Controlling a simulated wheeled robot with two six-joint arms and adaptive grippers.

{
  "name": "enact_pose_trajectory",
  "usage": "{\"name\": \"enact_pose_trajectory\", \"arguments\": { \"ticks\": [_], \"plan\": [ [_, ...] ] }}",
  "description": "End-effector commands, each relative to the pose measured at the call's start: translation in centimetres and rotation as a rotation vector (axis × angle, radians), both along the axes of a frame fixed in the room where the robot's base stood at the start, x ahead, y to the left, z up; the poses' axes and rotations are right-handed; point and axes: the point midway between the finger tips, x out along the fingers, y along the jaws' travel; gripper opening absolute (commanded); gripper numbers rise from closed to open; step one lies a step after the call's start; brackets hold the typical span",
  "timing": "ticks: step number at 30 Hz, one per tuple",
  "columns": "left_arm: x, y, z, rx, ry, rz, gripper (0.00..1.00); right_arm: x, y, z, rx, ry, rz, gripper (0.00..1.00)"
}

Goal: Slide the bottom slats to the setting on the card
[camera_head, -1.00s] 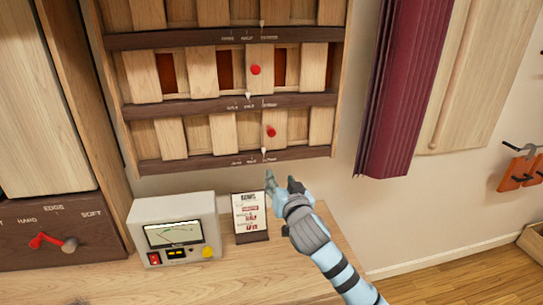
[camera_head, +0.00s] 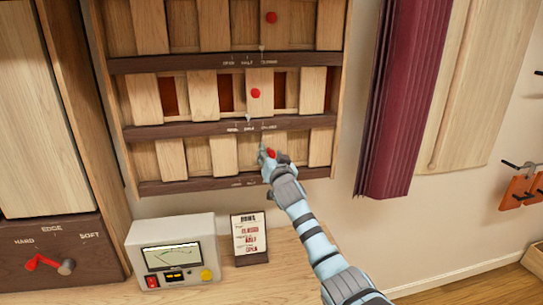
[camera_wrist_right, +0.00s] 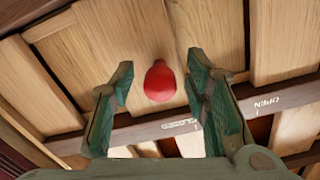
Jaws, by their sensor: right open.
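The bottom slats (camera_head: 197,156) are pale wood strips in the lowest row of a wall panel. Their red knob (camera_head: 271,153) is partly behind my right gripper (camera_head: 267,156). In the right wrist view this knob (camera_wrist_right: 160,81) sits between the two spread fingertips (camera_wrist_right: 162,85), with a gap to each side. The gripper is open. The bottom row's pointer is hidden by the gripper. The card (camera_head: 249,238) stands on the desk below, with small red words; the lowest seems to read OPEN. My left gripper is out of view.
The middle row has its own red knob (camera_head: 255,93), and the top row another (camera_head: 271,17). Dark rails (camera_head: 190,131) with setting words separate the rows. A meter box (camera_head: 174,250) stands left of the card. A maroon curtain (camera_head: 402,110) hangs right of the panel.

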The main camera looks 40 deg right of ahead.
Motion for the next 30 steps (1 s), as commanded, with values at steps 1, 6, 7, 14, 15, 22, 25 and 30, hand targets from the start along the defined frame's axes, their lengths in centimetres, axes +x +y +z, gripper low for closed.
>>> {"name": "enact_pose_trajectory", "arguments": {
  "ticks": [1,6,7,14,15,22,25,30],
  "plan": [
    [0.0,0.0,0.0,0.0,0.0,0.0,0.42,0.0,0.0,0.0,0.0,0.0,0.0,0.42],
    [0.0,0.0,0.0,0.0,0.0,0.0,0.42,0.0,0.0,0.0,0.0,0.0,0.0,0.36],
    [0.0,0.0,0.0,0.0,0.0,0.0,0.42,0.0,0.0,0.0,0.0,0.0,0.0,0.31],
    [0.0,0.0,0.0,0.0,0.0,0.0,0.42,0.0,0.0,0.0,0.0,0.0,-0.001,0.0],
    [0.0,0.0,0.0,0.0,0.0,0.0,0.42,-0.1,0.0,0.0,0.0,0.0,-0.001,0.0],
    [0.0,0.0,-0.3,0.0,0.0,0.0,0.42,0.1,0.3,-0.2,0.001,0.0,0.0,0.0],
    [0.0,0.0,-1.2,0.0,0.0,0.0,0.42,0.8,1.7,-0.4,0.004,-0.002,0.003,0.0],
    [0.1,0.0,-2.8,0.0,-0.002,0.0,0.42,1.4,3.8,-0.5,0.003,-0.001,-0.014,0.0]
  ]
}}
